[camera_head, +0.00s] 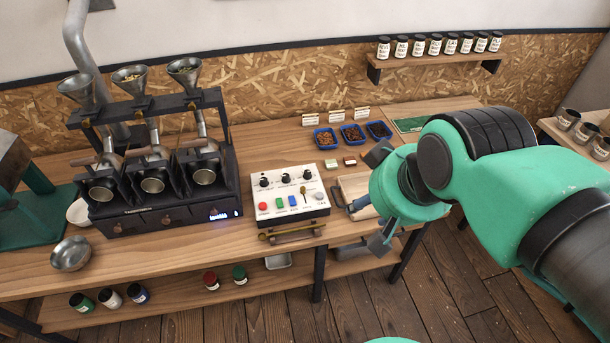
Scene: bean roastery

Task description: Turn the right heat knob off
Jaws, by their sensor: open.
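A white control box (290,196) stands on the wooden bench, right of the roasting machine. Three black knobs line its upper row, and the right heat knob (307,174) is the rightmost of them. The small lettering and the exact knob angle are too small to tell.
The black roaster (165,219) with several metal funnels stands left of the box. Blue trays of beans (353,135) sit behind. A wooden board (354,187) lies partly behind my gripper. A brass-ended bar (292,231) runs along the box's front.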

